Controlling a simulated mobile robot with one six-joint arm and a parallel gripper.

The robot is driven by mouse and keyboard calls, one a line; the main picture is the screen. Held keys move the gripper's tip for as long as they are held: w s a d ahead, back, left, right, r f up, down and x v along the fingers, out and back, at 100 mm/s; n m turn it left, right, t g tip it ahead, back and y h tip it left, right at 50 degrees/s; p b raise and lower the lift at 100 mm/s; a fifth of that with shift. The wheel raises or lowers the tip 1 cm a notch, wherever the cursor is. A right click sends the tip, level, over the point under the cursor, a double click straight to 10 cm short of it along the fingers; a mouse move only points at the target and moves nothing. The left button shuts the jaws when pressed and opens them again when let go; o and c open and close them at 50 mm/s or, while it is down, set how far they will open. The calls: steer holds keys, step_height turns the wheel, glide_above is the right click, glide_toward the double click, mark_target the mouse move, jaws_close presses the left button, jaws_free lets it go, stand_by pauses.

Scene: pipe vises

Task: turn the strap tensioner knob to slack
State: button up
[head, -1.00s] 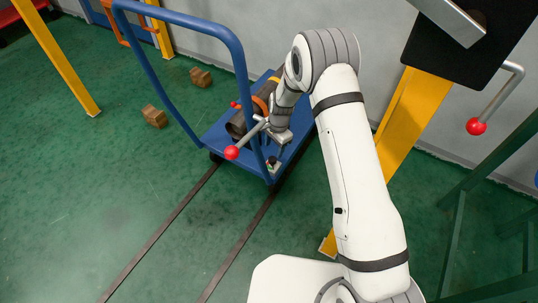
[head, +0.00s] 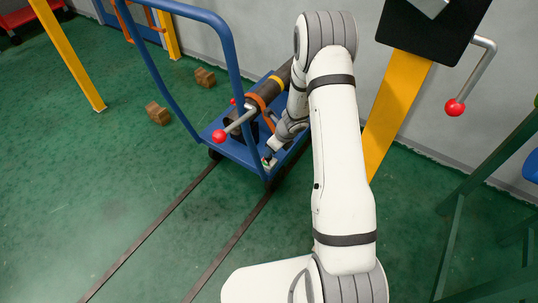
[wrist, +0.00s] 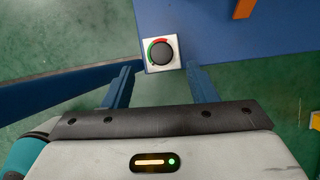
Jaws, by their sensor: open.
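The knob (wrist: 161,53) is round and dark, on a white square plate with a red and green arc, in the upper middle of the wrist view. The plate is at the edge of the blue cart deck (wrist: 240,42). In the head view, the plate (head: 269,163) is a small pale spot at the cart's near corner, partly hidden by my gripper (head: 273,152). In the wrist view my gripper (wrist: 160,70) is open, with one finger on each side, and the knob lies between and just beyond the tips. I cannot tell whether they touch it.
A dark pipe (head: 270,87) with an orange strap (head: 264,117) lies on the cart. A lever with a red ball (head: 219,136) and the cart's blue handle frame (head: 237,75) are close to my gripper. Wooden blocks (head: 157,113) lie on the open green floor at left.

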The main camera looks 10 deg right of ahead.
steer(key=b+x, duration=0.2)
steer(key=x, duration=0.4)
steer(key=shift+c, duration=0.2)
